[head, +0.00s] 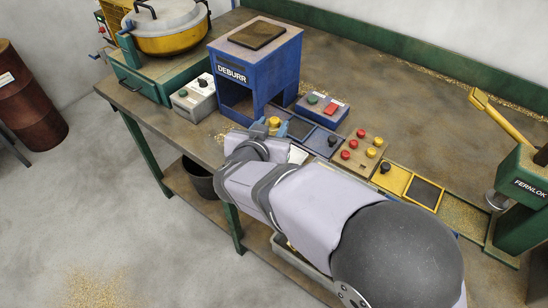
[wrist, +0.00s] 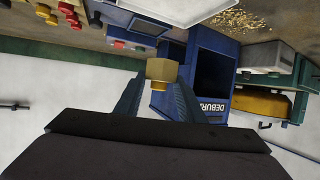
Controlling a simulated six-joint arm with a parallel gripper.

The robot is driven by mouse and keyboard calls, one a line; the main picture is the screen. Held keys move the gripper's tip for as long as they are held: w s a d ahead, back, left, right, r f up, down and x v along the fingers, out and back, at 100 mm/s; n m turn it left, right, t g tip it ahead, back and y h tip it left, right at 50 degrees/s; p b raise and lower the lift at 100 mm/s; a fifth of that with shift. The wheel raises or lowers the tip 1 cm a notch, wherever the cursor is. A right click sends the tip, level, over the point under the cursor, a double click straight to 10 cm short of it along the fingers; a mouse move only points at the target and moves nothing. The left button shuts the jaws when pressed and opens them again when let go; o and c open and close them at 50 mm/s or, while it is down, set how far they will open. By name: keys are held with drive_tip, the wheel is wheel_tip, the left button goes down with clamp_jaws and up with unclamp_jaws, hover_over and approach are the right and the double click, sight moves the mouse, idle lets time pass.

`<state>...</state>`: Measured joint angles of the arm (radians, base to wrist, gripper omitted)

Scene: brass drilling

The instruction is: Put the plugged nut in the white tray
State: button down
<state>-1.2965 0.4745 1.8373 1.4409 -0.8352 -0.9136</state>
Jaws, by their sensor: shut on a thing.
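My gripper (wrist: 160,82) is shut on a brass nut (wrist: 161,69), with a blue finger on each side of it. A smaller yellow part shows at the nut's lower end; I cannot tell whether it is the plug. In the head view the nut (head: 274,121) shows at the fingertips of my gripper (head: 270,126), in front of the blue deburr machine (head: 232,75). A white tray (wrist: 180,7) is partly in view at the top of the wrist view. In the head view a white piece (head: 297,155), likely this tray, shows beside my wrist, mostly hidden by my arm.
A grey control box (head: 195,97) stands left of the deburr machine. Button panels (head: 361,150) and a green press (head: 522,200) lie to the right. Brass chips (head: 222,137) litter the bench (head: 400,95), whose back middle is clear.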

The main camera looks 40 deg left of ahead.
drive_tip(key=shift+a+r, duration=0.1)
drive_tip(key=shift+m+t+h, duration=0.4)
drive_tip(key=shift+m+h, duration=0.3)
drive_tip(key=shift+f, duration=5)
drive_tip(key=shift+f+b, duration=0.15)
drive_tip(key=shift+b, duration=0.15)
drive_tip(key=c, duration=1.2)
unclamp_jaws()
drive_tip(key=shift+f, duration=0.1)
